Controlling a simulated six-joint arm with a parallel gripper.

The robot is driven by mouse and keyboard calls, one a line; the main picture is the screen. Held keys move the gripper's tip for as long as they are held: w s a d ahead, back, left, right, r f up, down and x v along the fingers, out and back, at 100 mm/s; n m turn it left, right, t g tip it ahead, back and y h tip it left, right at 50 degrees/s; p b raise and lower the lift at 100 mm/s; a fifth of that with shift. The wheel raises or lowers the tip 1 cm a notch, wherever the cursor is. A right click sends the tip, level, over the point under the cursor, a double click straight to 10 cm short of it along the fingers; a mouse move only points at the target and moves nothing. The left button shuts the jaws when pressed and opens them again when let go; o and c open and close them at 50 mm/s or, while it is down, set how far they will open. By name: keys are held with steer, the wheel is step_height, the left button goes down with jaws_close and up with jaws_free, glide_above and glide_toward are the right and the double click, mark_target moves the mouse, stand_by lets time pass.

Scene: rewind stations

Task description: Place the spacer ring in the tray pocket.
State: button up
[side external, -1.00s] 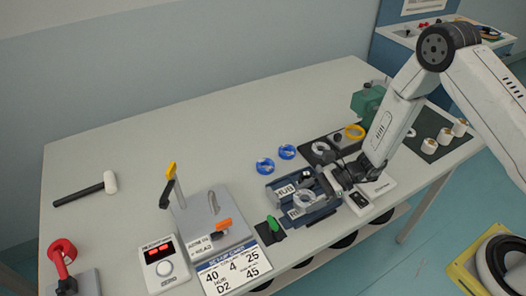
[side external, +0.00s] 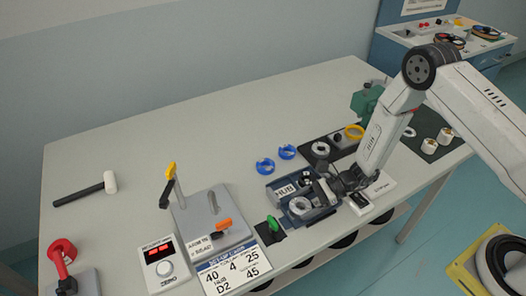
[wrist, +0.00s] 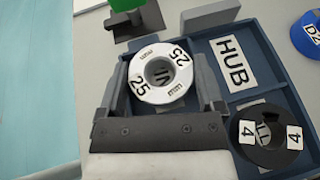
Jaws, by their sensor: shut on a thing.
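My gripper (wrist: 160,95) is shut on the white spacer ring (wrist: 163,62), which is marked 25, with one finger on each side. The ring is in or just over a pocket of the blue tray (wrist: 205,48). Part of a label shows through its bore. In the side external view, the ring (side external: 300,205) sits low at the tray's near end, beside my gripper (side external: 318,194). I cannot tell whether it touches the pocket floor. A neighbouring pocket has a HUB label (wrist: 233,62). A black ring (wrist: 247,137) marked 4 lies in another pocket.
Two blue rings (side external: 265,166) lie behind the tray. A green-handled part (side external: 273,223) stands close at its left. A dark mat (side external: 311,165) with a grey ring and a yellow ring is behind.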

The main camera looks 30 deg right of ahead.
steer(key=shift+f, duration=0.1)
steer(key=o, duration=1.1)
steer(key=shift+d, duration=0.15)
steer(key=v, duration=1.1)
steer(key=shift+s+d+r, duration=0.1)
steer(key=shift+d+r, duration=0.15)
steer(key=shift+d, duration=0.05)
